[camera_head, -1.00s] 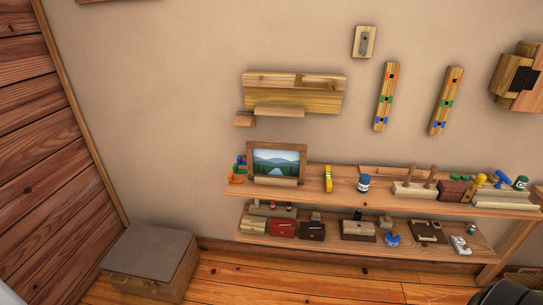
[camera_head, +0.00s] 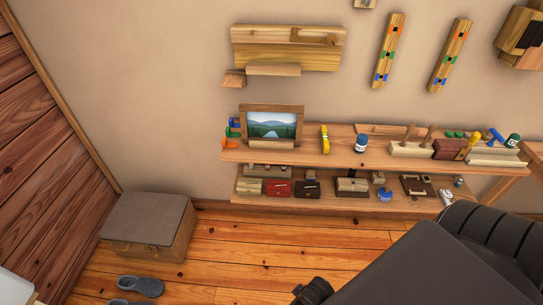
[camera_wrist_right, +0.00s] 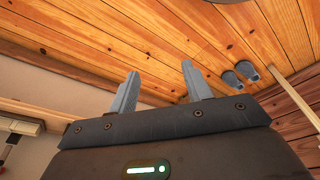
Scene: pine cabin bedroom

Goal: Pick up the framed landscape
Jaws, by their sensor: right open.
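The framed landscape (camera_head: 270,124) has a brown wooden frame and a picture of green hills with pale water. It stands on the left part of the upper wall shelf, with a small wooden block at its lower front edge. In the right wrist view my right gripper (camera_wrist_right: 157,90) is open with nothing between its two grey fingers. In the head view my dark right arm comes in from the lower right, well apart from the frame; its fingertips do not show clearly there. My left gripper is not in view.
The upper shelf (camera_head: 340,152) also holds a yellow item (camera_head: 324,138), a blue-and-white can (camera_head: 361,144) and several toys. The lower shelf holds small bags. A wooden ledge (camera_head: 290,48) is above the frame. A chest (camera_head: 148,222) and slippers (camera_head: 139,284) are on the floor.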

